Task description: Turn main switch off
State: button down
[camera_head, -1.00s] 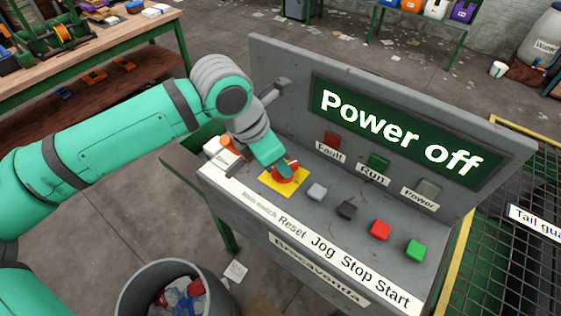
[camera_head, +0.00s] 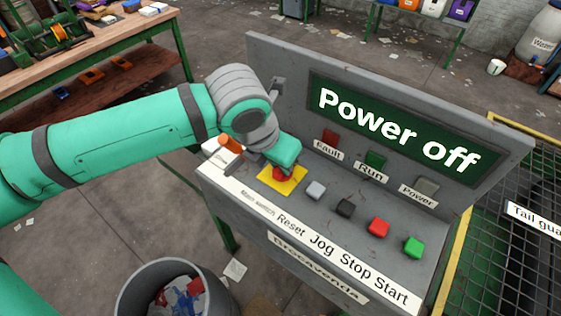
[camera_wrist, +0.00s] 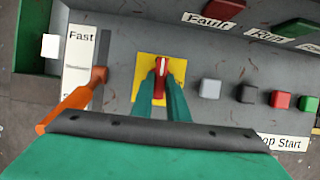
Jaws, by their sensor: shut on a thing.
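The main switch is a red rotary knob (camera_wrist: 162,73) on a yellow plate (camera_head: 274,181), at the left end of the grey control panel (camera_head: 330,170). In the wrist view its white mark runs along the picture's vertical. My gripper (camera_wrist: 161,80) comes down on the knob from above and its fingers are shut on it. In the head view my gripper hides most of the knob. The panel's display (camera_head: 395,130) reads "Power off".
An orange-handled lever (camera_wrist: 72,101) stands close left of my gripper. Grey, black, red and green buttons (camera_head: 378,227) lie to the right. A bin of scraps (camera_head: 178,292) stands on the floor in front. Wire mesh fencing (camera_head: 500,240) is at the right.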

jog(key=shift+d, duration=0.1)
jog(key=c, duration=1.7)
grip_release()
jog(key=shift+r, duration=0.1)
jog(key=v, duration=1)
jog(key=shift+s+r, duration=0.1)
jog(key=shift+r, duration=0.2)
